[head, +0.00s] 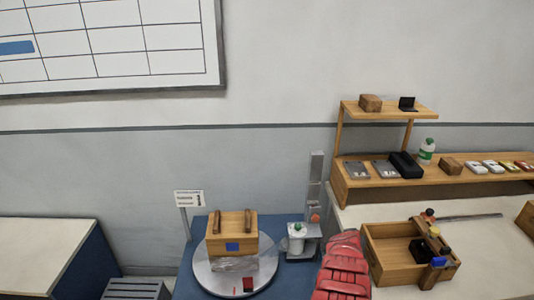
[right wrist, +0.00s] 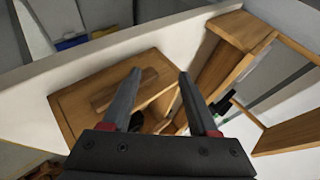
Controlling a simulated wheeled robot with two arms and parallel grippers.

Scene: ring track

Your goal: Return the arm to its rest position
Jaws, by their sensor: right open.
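My right gripper (right wrist: 160,74) shows in the right wrist view with its two dark fingers apart. Nothing is held between them. Below and behind the fingers is an open wooden box (right wrist: 68,108), with dark contents partly hidden by the fingers. I cannot tell whether they touch it. I cannot make out the right gripper in the head view. My left gripper is in neither view.
In the head view, a wooden box with handles (head: 217,245) sits on a round turntable (head: 205,278). At right, an open wooden tray (head: 392,270) stands on a pale table (head: 490,255), before a wooden shelf (head: 350,183). A red ribbed object (head: 343,268) is at bottom centre.

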